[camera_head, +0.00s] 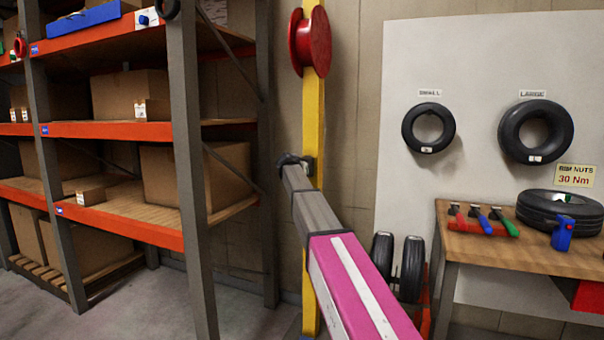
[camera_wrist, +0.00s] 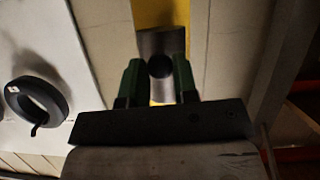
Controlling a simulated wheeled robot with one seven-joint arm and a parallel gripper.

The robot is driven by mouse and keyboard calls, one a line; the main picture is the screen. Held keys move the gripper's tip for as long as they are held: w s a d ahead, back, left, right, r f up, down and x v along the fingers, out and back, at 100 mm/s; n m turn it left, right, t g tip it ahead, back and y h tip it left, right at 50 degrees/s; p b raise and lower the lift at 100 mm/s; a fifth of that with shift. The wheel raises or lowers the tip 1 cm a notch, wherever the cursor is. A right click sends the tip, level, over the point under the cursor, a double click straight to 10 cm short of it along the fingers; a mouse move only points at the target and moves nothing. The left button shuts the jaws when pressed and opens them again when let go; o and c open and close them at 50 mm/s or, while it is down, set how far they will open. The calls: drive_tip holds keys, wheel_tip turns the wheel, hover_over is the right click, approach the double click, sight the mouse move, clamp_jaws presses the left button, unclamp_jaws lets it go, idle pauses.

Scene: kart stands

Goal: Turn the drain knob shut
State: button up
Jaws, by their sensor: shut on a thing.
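The drain knob (camera_wrist: 160,43) is a grey piece with a dark round centre, in front of the yellow post (camera_wrist: 148,12) in the wrist view. It looks roughly upright in that picture, its long way running between the fingers. My gripper (camera_wrist: 158,68) has its two green fingers on either side of the knob and is shut on it. In the head view my gripper (camera_head: 297,160) reaches the yellow post (camera_head: 312,110), at the end of my pink and grey arm. There the knob is too small and covered to make out.
A red reel (camera_head: 310,42) sits higher on the post. Orange shelving (camera_head: 110,130) with boxes stands left. A white board (camera_head: 470,70) with two tyres, a workbench (camera_head: 485,243) with tools and upright tyres (camera_head: 411,268) stand right. Grey floor shows lower left.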

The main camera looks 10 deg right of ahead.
drive_tip(key=shift+s+f+m+y, duration=0.1)
drive_tip(key=shift+m+y, duration=0.2)
drive_tip(key=shift+m, duration=0.1)
idle(0.3)
drive_tip(key=o, duration=0.9)
drive_tip(key=v, duration=1)
drive_tip(key=shift+s+a, duration=0.2)
drive_tip(key=shift+s, duration=0.1)
